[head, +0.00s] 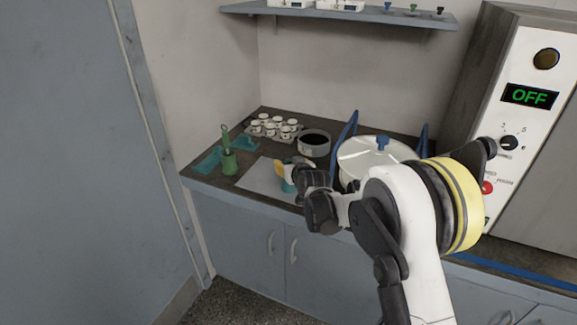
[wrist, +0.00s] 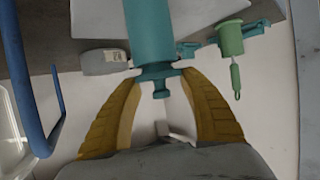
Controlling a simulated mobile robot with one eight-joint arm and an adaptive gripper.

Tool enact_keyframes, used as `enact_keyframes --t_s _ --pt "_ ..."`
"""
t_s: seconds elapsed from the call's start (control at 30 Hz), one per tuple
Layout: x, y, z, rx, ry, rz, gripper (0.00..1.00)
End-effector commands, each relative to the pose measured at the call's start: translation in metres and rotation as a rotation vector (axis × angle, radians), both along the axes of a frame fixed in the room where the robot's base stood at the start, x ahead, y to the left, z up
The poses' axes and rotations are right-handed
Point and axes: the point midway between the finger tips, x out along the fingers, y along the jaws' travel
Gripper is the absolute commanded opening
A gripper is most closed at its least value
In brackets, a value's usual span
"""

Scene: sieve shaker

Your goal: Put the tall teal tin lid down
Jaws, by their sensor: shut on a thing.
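The tall teal tin (wrist: 148,30) shows in the wrist view as a plain cylinder. Its teal lid (wrist: 158,76), with a flange and a small knob, is at the near end of the cylinder, between the yellow fingers of my gripper (wrist: 157,85). My gripper is shut on the lid. I cannot tell whether the lid touches the tin's rim. In the head view a bit of teal tin (head: 288,187) shows below my gripper (head: 285,170), over the pale mat; my wrist hides much of it.
A green pot with a tool (head: 229,163) stands by flat teal pieces (head: 207,160) at left. A tray of white cups (head: 273,129) and a grey pan (head: 314,144) stand behind. A large lidded vessel (head: 362,155) with blue uprights is close at right. The pale mat's left part (head: 257,178) is clear.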

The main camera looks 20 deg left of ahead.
Motion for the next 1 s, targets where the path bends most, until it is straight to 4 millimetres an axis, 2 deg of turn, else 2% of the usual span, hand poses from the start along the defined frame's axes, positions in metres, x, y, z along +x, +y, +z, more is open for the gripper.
enact_keyframes --t_s 0.5,0.53,0.6,0.87,1.0 --pt "0.000 0.000 -0.012 0.000 0.000 0.000 0.30" --pt "0.000 0.000 -0.011 0.000 0.000 0.000 0.57" --pt "0.000 0.000 -0.011 0.000 0.000 0.000 0.73" --pt "0.000 0.000 -0.010 0.000 0.000 0.000 0.73" --pt "0.000 0.000 -0.001 0.000 0.000 0.000 0.73"
